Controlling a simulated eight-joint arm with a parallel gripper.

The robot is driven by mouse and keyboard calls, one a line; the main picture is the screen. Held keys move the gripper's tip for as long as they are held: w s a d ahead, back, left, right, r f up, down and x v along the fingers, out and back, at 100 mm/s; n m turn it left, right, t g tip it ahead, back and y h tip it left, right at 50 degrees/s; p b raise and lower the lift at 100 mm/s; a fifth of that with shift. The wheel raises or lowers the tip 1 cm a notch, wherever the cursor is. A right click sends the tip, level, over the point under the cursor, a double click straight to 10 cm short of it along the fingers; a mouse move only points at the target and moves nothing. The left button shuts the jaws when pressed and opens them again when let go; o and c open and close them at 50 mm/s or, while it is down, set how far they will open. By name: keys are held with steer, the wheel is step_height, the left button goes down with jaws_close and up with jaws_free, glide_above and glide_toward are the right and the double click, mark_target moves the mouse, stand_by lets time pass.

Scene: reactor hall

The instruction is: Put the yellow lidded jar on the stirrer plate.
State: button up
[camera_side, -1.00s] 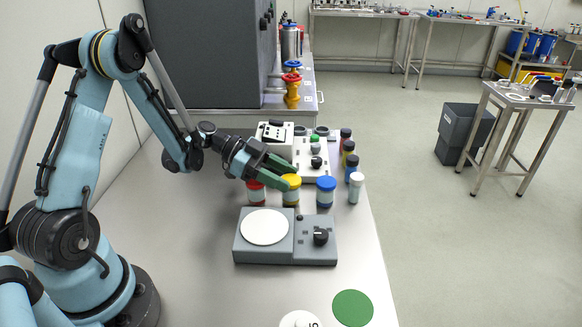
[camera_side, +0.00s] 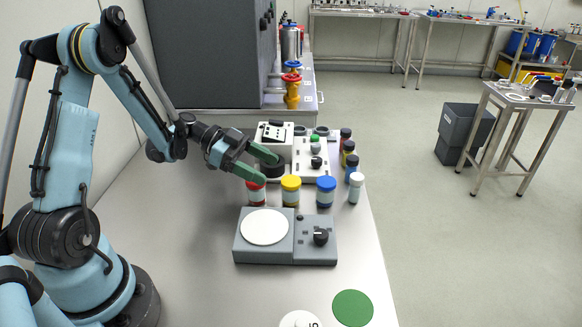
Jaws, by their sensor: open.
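The yellow lidded jar (camera_side: 291,190) stands upright on the steel bench, between the red lidded jar (camera_side: 257,193) and the blue lidded jar (camera_side: 326,192). The stirrer plate (camera_side: 265,228) is a grey box in front of the jars, with a bare white round top on its left and a black knob on its right. My gripper (camera_side: 271,170) has green fingers, spread open and empty. It is up and left of the yellow jar, with its nearer finger over or just behind the red lid. I cannot tell its exact height.
A white control unit (camera_side: 312,157) stands behind the jars. Small vials (camera_side: 355,186) line the right side. A green disc (camera_side: 352,308) and a white round item (camera_side: 299,319) lie at the front. The bench's right edge is close to the vials.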

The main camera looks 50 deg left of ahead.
steer(key=v, duration=0.6)
steer(key=d+r+n+y, duration=0.1)
steer(key=d, duration=0.1)
steer(key=d+n+g+y, duration=0.1)
steer(key=d+n+y, duration=0.1)
steer(key=d+r+n+g+y, duration=0.1)
steer(key=d+n, duration=0.1)
steer(key=d, duration=0.1)
steer(key=shift+r, duration=0.4)
steer(key=s+d+r+n+t+y, duration=0.2)
steer(key=s+d+n+y, duration=0.3)
steer(key=s+n+y, duration=0.1)
steer(key=shift+s+r+n+y, duration=0.3)
steer(key=shift+n+y, duration=0.1)
steer(key=shift+y, duration=0.4)
steer(key=shift+o, duration=0.4)
steer(key=shift+d+r, duration=0.1)
